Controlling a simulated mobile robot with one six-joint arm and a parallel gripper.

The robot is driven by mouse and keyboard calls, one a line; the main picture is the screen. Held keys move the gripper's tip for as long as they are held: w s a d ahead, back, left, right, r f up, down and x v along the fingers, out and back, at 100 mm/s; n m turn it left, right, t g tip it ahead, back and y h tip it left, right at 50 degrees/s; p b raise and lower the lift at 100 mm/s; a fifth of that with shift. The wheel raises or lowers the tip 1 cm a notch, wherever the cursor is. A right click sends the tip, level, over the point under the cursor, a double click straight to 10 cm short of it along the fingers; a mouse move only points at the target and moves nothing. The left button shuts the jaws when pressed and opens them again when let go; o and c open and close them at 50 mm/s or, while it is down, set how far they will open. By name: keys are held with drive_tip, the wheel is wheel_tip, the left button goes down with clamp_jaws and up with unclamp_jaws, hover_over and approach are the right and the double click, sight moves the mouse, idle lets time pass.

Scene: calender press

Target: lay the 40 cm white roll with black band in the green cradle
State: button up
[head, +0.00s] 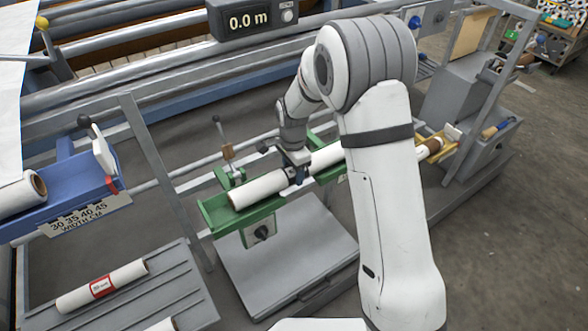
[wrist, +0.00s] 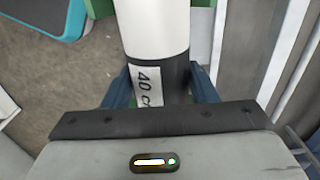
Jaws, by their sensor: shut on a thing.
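The white roll with a black band (head: 262,186) lies lengthwise along the green cradle (head: 238,222), at or just above its trough. I cannot tell whether it rests on the cradle. Its near left end shows a brown core. My gripper (head: 297,178) is shut around the roll's middle from above. In the wrist view, the white roll (wrist: 154,28) runs up between my blue fingers, and its black band carries a "40 c" label, partly cut off. My gripper (wrist: 161,88) grips at this band. Some green of the cradle (wrist: 203,20) shows beside the roll.
A blue cradle (head: 75,195) with a width scale holds a roll at left. A rack (head: 190,280) below holds a roll with a red label (head: 102,286). A yellow cradle (head: 450,137) stands at right. Levers and a grey post (head: 160,165) rise near the green cradle.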

drive_tip(key=o, duration=1.4)
drive_tip(key=shift+o, duration=0.2)
drive_tip(key=shift+r, duration=3.9)
drive_tip(key=s+d+r+n, duration=0.3)
drive_tip(key=s+d+r, duration=0.2)
drive_tip(key=d+r, duration=0.15)
drive_tip(key=s+d+r+n+t, duration=0.1)
drive_tip(key=s+d+n, duration=0.3)
drive_tip(key=s, duration=0.6)
drive_tip(key=s+d+r+n+t, duration=0.1)
drive_tip(key=s+d+r+n, duration=0.3)
drive_tip(key=s, duration=0.7)
drive_tip(key=shift+s+d+t, duration=0.2)
drive_tip(key=shift+d+t, duration=0.1)
drive_tip(key=shift+d, duration=0.8)
